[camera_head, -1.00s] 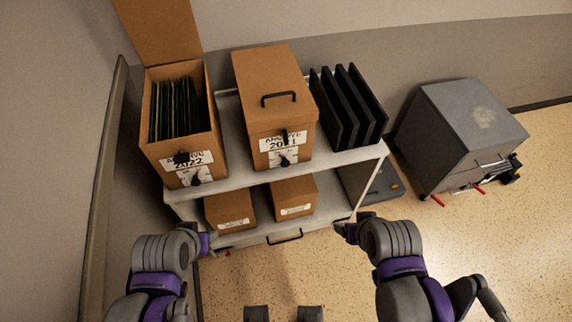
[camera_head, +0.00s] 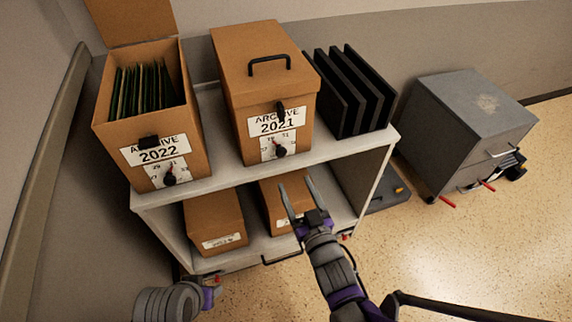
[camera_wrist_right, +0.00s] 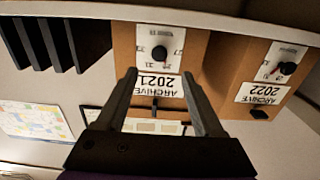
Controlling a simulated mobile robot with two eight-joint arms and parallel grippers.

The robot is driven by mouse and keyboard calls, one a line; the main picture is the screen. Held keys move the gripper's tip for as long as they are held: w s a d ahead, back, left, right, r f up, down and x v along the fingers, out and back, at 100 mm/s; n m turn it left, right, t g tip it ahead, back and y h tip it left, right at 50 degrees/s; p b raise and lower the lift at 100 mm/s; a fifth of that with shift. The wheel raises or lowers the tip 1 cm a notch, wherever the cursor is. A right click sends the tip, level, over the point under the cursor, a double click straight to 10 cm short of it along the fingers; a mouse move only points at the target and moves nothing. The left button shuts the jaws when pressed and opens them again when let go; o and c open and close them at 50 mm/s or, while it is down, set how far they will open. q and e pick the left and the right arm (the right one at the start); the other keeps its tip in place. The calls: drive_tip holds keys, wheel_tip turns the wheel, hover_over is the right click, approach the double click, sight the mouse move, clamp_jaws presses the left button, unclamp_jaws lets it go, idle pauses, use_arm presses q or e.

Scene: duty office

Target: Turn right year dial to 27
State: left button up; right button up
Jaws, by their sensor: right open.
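The right year dial (camera_head: 279,150) is a black knob on a white numbered plate, low on the front of the brown ARCHIVE 2021 box (camera_head: 233,120). It also shows upside down in the right wrist view (camera_wrist_right: 159,53). The pointer's exact number is too small to read. My right gripper (camera_head: 295,184) is open and empty, in front of and below the dial, apart from it. In the right wrist view its fingers (camera_wrist_right: 158,74) frame the 2021 label. My left arm's end (camera_head: 210,293) is low at the left; its jaws are unclear.
The open ARCHIVE 2022 box (camera_head: 196,150) with a similar dial (camera_head: 169,179) stands at left on the white shelf unit (camera_head: 230,176). Black upright holders (camera_head: 338,100) stand at right. Smaller boxes (camera_head: 213,222) sit below. A grey cabinet (camera_head: 460,130) stands on the floor.

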sight(282, 154)
drive_tip(key=x, duration=1)
drive_tip(key=shift+w+b, duration=0.15)
drive_tip(key=shift+b, duration=0.15)
drive_tip(key=shift+c, duration=0.2)
clamp_jaws()
